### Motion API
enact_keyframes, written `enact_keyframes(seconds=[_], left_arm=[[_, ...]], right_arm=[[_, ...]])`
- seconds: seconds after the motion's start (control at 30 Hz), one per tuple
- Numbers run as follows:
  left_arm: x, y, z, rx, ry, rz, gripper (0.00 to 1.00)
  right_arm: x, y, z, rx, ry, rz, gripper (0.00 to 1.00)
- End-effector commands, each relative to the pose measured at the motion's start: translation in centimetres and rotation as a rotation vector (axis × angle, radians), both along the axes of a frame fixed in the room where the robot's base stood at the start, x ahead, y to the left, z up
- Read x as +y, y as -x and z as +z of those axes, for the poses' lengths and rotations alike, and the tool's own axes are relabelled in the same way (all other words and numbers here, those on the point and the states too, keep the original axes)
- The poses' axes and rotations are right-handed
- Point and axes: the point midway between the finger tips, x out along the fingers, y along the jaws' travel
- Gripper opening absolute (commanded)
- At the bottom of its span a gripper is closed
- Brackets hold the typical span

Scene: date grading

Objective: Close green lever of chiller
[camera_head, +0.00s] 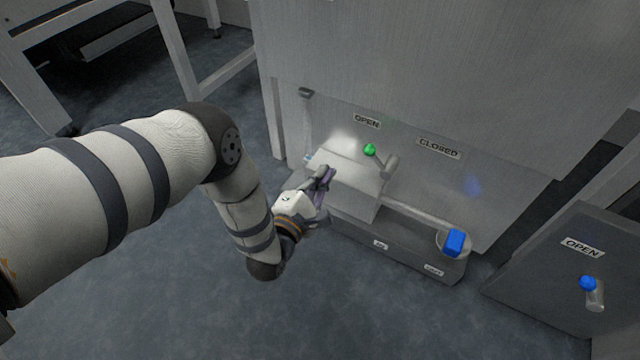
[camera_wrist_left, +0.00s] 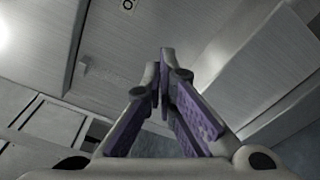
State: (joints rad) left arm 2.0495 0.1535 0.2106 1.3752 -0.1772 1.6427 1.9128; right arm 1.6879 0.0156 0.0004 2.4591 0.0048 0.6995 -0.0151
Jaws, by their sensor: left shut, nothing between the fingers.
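The green lever is a grey handle with a green ball knob (camera_head: 370,150) on the chiller's low metal unit (camera_head: 345,180). It tilts up and left, the knob near the OPEN label (camera_head: 367,122) and away from the CLOSED label (camera_head: 438,149) on its right. My left gripper (camera_head: 326,174) is at the unit's left end, left of and below the knob, apart from it. Its purple-padded fingers are shut and empty; the fingertips (camera_wrist_left: 165,55) meet in the left wrist view. The lever cannot be made out there. My right gripper is out of view.
A blue knob (camera_head: 454,242) sits at the pipe's end on the unit's right. Another blue-knobbed lever (camera_head: 588,284) is on a dark box (camera_head: 565,270) at right. The large metal panel (camera_head: 430,70) stands behind. The floor in front is clear.

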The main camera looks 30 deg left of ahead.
Motion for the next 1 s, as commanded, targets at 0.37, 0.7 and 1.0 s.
enact_keyframes(seconds=[0.37,0.7,1.0], left_arm=[[-2.2,-5.4,1.0,-0.001,0.001,-0.003,0.0],[-3.3,-5.7,1.7,0.001,0.0,0.0,0.0],[-2.9,-5.6,1.9,0.001,-0.014,0.0,0.0]], right_arm=[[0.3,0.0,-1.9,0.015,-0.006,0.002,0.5],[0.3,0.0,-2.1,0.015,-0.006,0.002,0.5],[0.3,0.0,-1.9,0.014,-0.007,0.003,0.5]])
